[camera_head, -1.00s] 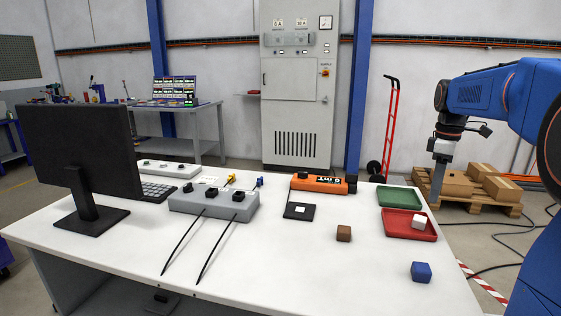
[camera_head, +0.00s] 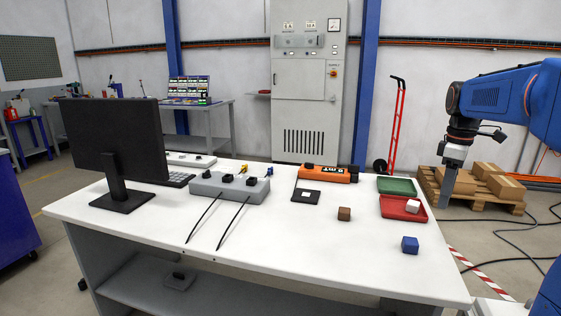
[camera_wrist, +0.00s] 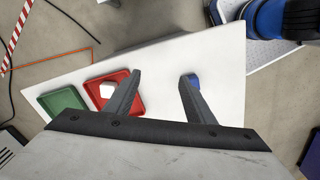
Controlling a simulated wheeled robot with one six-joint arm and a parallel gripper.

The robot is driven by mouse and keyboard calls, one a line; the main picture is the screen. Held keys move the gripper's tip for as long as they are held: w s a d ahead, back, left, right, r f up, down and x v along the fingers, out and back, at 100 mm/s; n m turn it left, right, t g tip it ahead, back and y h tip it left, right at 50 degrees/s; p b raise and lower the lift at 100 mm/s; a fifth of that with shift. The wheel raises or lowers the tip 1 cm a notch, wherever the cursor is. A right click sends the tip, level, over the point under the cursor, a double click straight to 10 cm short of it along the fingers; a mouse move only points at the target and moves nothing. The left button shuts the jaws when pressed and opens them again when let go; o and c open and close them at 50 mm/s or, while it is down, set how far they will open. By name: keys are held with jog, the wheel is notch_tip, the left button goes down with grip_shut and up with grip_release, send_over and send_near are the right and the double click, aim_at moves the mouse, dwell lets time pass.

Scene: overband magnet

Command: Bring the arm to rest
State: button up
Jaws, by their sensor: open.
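My arm reaches in from the right in the head view. My gripper (camera_head: 449,182) points down beside the table's right end, above the floor as seen there. In the wrist view my gripper (camera_wrist: 160,85) has its two fingers apart with nothing between them but white table top. The red tray (camera_head: 399,216) holds a white cube (camera_head: 412,206). The blue cube (camera_head: 409,244) lies on the table near its right edge; in the wrist view it is partly hidden behind the right finger. The brown cube (camera_head: 344,214) lies further left.
The white table (camera_head: 290,245) also carries a green tray (camera_head: 397,186), an orange device (camera_head: 326,174), a black pad (camera_head: 305,196), a grey switch box (camera_head: 228,189) with two cables, and a monitor (camera_head: 115,140). A pallet with boxes (camera_head: 490,180) stands behind my gripper. Cables lie on the floor at right.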

jog(key=s+a+f+m+t, duration=0.1)
jog(key=s+a+f+m, duration=0.2)
jog(key=s, duration=0.6)
jog(key=s+a+f+m+t, duration=0.2)
jog(key=s+a+f+m, duration=0.1)
jog(key=s+a+f, duration=0.3)
jog(key=s+a+f+m+t, duration=0.1)
jog(key=s+a+f+m, duration=0.2)
jog(key=s, duration=1)
jog(key=a+f, duration=0.2)
jog(key=a, duration=0.2)
jog(key=shift+s+a+f+m+t, duration=0.2)
jog(key=shift+a+m+t, duration=0.1)
jog(key=shift+a+m, duration=0.1)
